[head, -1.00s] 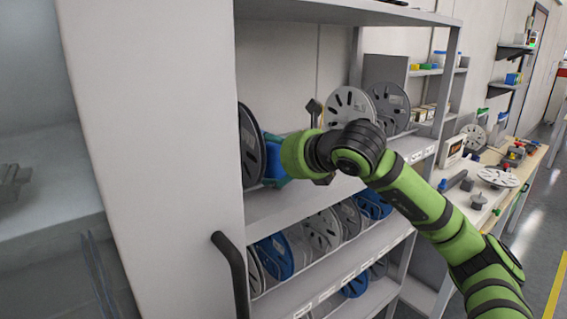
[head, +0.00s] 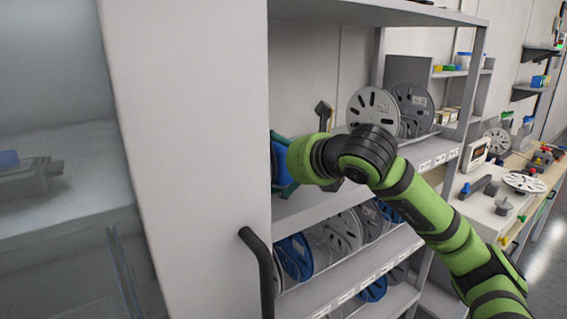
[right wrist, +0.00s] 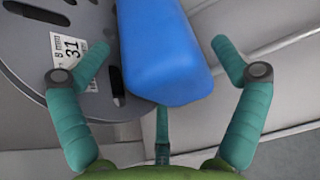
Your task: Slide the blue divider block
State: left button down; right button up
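The blue divider block (right wrist: 165,55) stands in the middle of the right wrist view. It lies between the teal fingers of my right gripper (right wrist: 162,50), which are spread with small gaps on both sides. A third finger shows below the block's near end. In the head view only part of the blue block (head: 277,162) shows, beside the upright panel's edge. My right gripper (head: 284,162) is there on the upper reel shelf, partly hidden by its own wrist and the panel. My left gripper is not in view.
A grey reel (right wrist: 40,75) with a label reading 31 stands close left of the block. Grey reels (head: 373,108) stand farther right on the same shelf (head: 310,205). The white side panel (head: 190,150) and its dark handle (head: 262,265) are close on the left.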

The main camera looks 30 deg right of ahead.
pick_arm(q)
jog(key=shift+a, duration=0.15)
pick_arm(e)
jog(key=shift+a, duration=0.2)
jog(key=shift+s, duration=0.15)
jog(key=v, duration=0.6)
jog(key=shift+s+r, duration=0.25)
jog(key=shift+s, duration=0.05)
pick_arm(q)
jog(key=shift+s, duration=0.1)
pick_arm(e)
jog(key=shift+s+d+r, duration=0.15)
jog(key=shift+s+d, duration=0.1)
jog(key=shift+s, duration=0.2)
